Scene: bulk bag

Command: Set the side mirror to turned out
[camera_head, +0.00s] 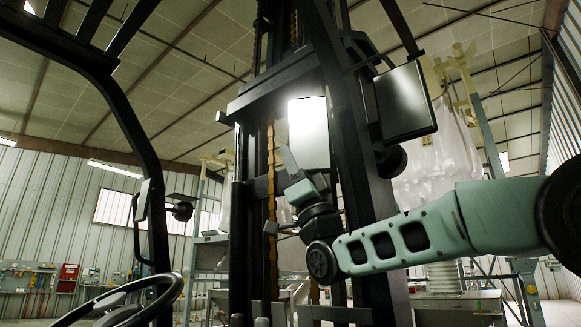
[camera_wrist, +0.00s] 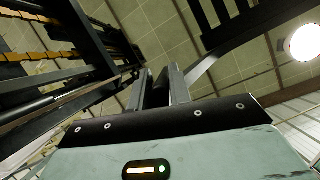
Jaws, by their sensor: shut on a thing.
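My gripper (camera_head: 288,160) points up and slightly left in front of the forklift mast. A bright white rectangular panel with a thin dark rim (camera_head: 309,130) shows right beside its fingertips; it looks like the side mirror, but glare hides its face. In the wrist view my gripper (camera_wrist: 160,85) has its two grey fingers on either side of a dark, narrow piece (camera_wrist: 160,94), which looks like the mirror's edge. Its full shape is hidden there. A larger dark mirror-like panel (camera_head: 405,101) stands at the upper right, apart from the fingers.
The black mast (camera_head: 362,150) rises just behind and right of my gripper. A guard post (camera_head: 105,85) curves down the left, with a small dark mirror-like panel (camera_head: 146,199) beside it. A steering wheel (camera_head: 165,298) is at lower left. Pale bulk bags (camera_head: 440,150) hang behind.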

